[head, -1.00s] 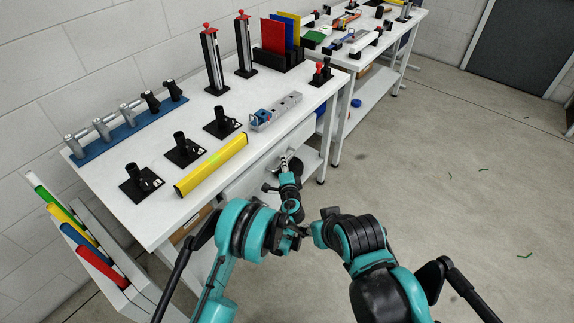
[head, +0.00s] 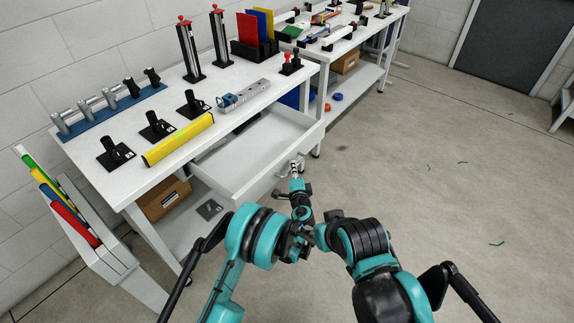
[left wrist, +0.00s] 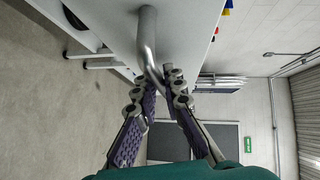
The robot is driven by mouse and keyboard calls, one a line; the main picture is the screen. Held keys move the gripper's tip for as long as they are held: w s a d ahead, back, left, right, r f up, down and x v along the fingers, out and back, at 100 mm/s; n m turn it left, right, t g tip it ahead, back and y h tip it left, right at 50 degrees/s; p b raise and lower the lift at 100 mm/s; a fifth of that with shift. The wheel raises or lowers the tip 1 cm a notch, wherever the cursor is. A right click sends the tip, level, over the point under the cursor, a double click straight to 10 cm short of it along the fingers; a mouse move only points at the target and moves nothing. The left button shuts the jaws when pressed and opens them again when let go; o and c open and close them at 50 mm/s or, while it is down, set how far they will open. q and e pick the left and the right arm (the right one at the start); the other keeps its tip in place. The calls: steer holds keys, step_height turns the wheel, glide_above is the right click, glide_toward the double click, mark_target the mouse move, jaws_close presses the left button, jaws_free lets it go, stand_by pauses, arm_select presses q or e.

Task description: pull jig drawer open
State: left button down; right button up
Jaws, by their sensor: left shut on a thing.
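The white jig drawer (head: 232,166) is pulled out from under the white workbench's top. Its inside shows pale and mostly bare, with a dark shape at the back near the bench edge. My left gripper (head: 296,166) is at the drawer's front. In the left wrist view my left gripper (left wrist: 162,92) has its fingers on both sides of the metal bar handle (left wrist: 148,42), shut on it. The handle is largely hidden in the head view. My right arm shows at the lower right of the head view, but its fingertips cannot be made out.
The bench top (head: 95,178) holds a yellow bar (head: 178,139), black holders (head: 158,127), a grey rail (head: 244,95) and a blue rack (head: 110,110).

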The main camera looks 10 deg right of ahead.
arm_select(q)
steer(key=shift+s+d, duration=0.3)
steer(key=shift+s, duration=0.1)
steer(key=c, duration=1.6)
jaws_free()
steer(key=s+a+r, duration=0.1)
steer(key=s, duration=0.6)
steer(key=shift+s, duration=0.2)
